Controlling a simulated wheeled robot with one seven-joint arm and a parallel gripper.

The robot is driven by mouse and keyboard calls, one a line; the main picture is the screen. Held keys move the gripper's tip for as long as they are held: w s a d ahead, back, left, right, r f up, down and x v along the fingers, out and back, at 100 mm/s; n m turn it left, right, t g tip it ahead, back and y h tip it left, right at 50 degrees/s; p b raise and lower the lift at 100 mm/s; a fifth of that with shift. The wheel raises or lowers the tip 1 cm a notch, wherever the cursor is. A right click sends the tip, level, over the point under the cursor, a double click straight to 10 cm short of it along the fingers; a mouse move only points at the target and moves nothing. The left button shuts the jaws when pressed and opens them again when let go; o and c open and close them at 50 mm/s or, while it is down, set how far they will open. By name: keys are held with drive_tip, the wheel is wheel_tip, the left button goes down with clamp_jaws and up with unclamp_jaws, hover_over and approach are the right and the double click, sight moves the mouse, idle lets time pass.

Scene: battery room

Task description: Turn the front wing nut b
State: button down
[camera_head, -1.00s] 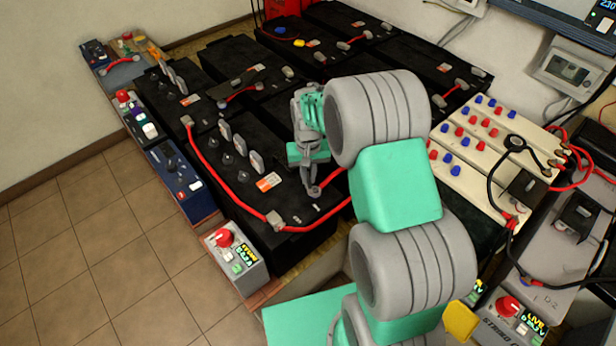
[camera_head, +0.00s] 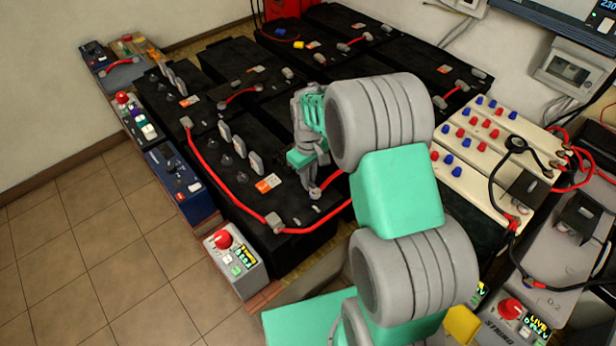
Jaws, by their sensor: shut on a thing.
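My gripper (camera_head: 314,184) points down at the terminal post (camera_head: 315,193) near the right end of the front black battery (camera_head: 285,245). It is shut on a small grey piece on top of this post, which I take to be the front wing nut b. The fingers hide most of that piece, so its wings and their angle cannot be made out. A red cable (camera_head: 332,179) runs up to the right from the post.
Another red cable (camera_head: 205,165) joins a clamp (camera_head: 274,221) on the front battery. Upright grey paddles (camera_head: 240,148) stand left of my gripper. A control box with a red knob (camera_head: 223,239) sits at the front left. Tiled floor (camera_head: 90,245) is clear at left.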

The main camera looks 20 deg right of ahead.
idle(0.3)
drive_tip(key=c, duration=1.5)
unclamp_jaws()
wheel_tip(320, 180, up, 8)
drive_tip(key=shift+f, duration=0.1)
